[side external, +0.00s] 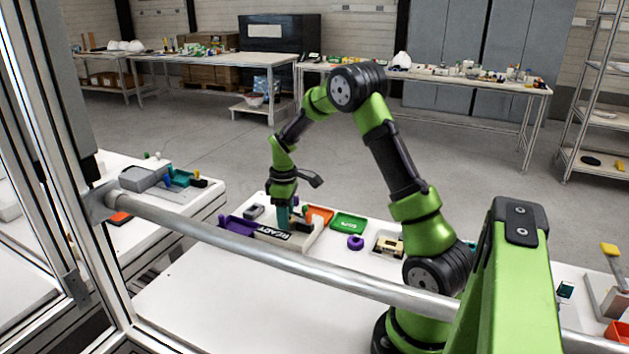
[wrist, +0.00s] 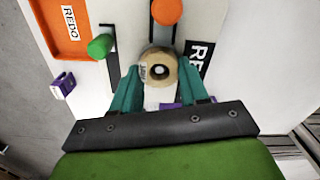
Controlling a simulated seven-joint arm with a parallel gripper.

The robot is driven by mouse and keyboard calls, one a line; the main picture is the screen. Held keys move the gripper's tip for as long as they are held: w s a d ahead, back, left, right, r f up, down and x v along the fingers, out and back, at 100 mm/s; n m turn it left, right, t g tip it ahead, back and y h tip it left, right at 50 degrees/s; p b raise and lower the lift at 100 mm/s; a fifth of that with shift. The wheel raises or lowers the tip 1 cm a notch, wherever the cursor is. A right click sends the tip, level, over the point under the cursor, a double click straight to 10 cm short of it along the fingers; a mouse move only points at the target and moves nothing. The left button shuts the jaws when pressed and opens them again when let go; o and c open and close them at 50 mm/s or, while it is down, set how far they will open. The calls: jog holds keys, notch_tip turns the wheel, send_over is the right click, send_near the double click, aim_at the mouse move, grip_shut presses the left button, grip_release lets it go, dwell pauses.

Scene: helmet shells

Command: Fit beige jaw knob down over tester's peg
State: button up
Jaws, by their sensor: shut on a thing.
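The beige jaw knob (wrist: 158,57) is a round piece with a pale ring and a dark centre, seen from above between the teal fingers of my gripper (wrist: 160,88) in the wrist view. My gripper is shut on it. In the side view my gripper (side external: 284,217) points down, low over the pale plate marked READY (side external: 268,236); the knob cannot be made out there. I cannot pick out the tester's peg, or tell whether the knob sits on it.
In the wrist view, a green knob (wrist: 100,46) and an orange knob (wrist: 166,11) stand close by, beside an orange REDO tray (wrist: 70,52). In the side view, a purple tray (side external: 238,226), a green tray (side external: 348,222) and a purple ring (side external: 355,242) are nearby.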

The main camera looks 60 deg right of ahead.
jog(key=shift+f, duration=0.15)
jog(key=o, duration=1)
notch_tip(320, 180, up, 12)
jog(key=s+a+r+m+t, duration=0.1)
jog(key=s+a+r+t, duration=0.1)
jog(key=a+r, duration=0.35)
jog(key=s+a+r+m+t, duration=0.1)
jog(key=s+a+r+m, duration=0.15)
jog(key=a, duration=0.55)
jog(key=s+a+m+t, duration=0.1)
jog(key=s+a, duration=0.2)
jog(key=a, duration=0.1)
jog(key=s+a+m+t+y, duration=0.1)
jog(key=s+a, duration=0.2)
jog(key=s, duration=0.1)
jog(key=s+a+m+t+y, duration=0.1)
jog(key=s+a+t, duration=0.1)
jog(key=s+a, duration=0.2)
jog(key=shift+s+a+r+m, duration=0.1)
jog(key=shift+s+a+m, duration=0.15)
jog(key=shift+a, duration=0.1)
